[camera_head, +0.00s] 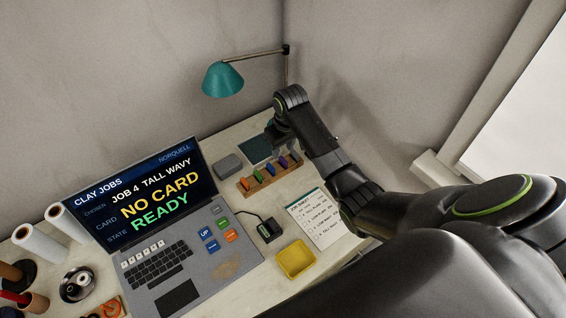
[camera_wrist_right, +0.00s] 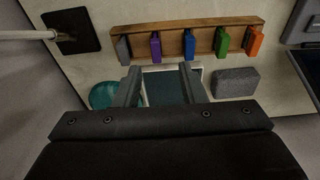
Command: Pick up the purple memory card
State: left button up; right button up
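The purple memory card (camera_head: 283,162) stands in a wooden rack (camera_head: 264,184) with grey, blue, green and orange cards. In the right wrist view the purple card (camera_wrist_right: 155,46) is second from the left, between the grey card (camera_wrist_right: 123,50) and the blue card (camera_wrist_right: 190,47). My right gripper (camera_head: 275,139) is over the back of the desk, near the rack's purple and grey end. In the right wrist view my right gripper (camera_wrist_right: 160,78) is open, its two fingers apart with no card between them. My left gripper is not in view.
A laptop (camera_head: 173,299) stands left of the rack. A grey block (camera_head: 229,165) and a dark teal pad (camera_head: 254,149) lie behind the rack. A black card reader (camera_head: 269,229), yellow tray (camera_head: 296,259) and job sheet (camera_head: 318,219) lie in front. A teal lamp (camera_head: 222,79) hangs above.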

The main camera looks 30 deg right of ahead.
aim_at(283, 160)
jog(key=shift+w+d+f+p, duration=0.1)
jog(key=shift+w+f+p, duration=0.1)
jog(key=shift+f, duration=1.35)
jog(key=shift+w+d+f+p, duration=0.1)
jog(key=shift+w+f, duration=0.05)
jog(key=shift+f, duration=1.35)
grip_shut()
